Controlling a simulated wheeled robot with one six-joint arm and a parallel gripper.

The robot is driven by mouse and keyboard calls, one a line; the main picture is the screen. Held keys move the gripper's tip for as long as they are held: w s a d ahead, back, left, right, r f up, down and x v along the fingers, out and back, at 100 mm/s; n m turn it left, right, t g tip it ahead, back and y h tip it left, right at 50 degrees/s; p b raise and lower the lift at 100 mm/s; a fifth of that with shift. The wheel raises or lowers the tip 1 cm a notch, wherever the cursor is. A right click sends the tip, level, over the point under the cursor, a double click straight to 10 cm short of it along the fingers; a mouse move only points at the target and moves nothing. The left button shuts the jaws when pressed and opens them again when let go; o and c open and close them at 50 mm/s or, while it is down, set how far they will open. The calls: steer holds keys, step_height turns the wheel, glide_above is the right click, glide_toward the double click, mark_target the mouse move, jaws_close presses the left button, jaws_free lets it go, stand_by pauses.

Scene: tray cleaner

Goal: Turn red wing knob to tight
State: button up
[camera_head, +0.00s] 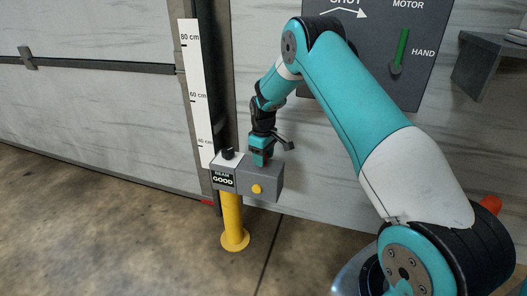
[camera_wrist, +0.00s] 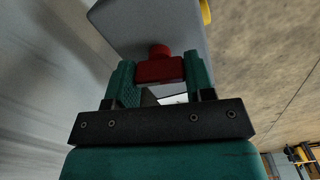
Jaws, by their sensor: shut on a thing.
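The red wing knob (camera_wrist: 160,68) sits on the face of a grey box in the wrist view, between my two fingers. My gripper (camera_wrist: 160,80) is shut on the knob, with a teal finger at each side of it. In the head view my gripper (camera_head: 261,160) points down onto the top of the grey box (camera_head: 264,184), and the knob is hidden there. A label beside it on the box reads "BEAM GOOD" (camera_head: 223,179). I cannot read any tight mark.
The box stands on a yellow post (camera_head: 232,222) next to a height scale (camera_head: 195,90). A black knob (camera_head: 227,153) and a yellow button (camera_head: 257,189) are on the box. A panel with a green lever (camera_head: 401,48) is behind my arm. Floor at left is clear.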

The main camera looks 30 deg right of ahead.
steer(key=m+p, duration=0.3)
steer(key=shift+r+m, duration=0.25)
steer(key=shift+m, duration=0.15)
steer(key=m+p, duration=0.2)
steer(key=m, duration=0.1)
steer(key=shift+m, duration=0.3)
steer(key=m+p, duration=0.1)
steer(key=m, duration=0.2)
steer(key=shift+f+m, duration=0.1)
steer(key=shift+m, duration=0.2)
steer(key=shift+f+m+p, duration=0.1)
steer(key=shift+m+p, duration=0.7)
steer(key=shift+m, duration=1.3)
steer(key=o, duration=0.9)
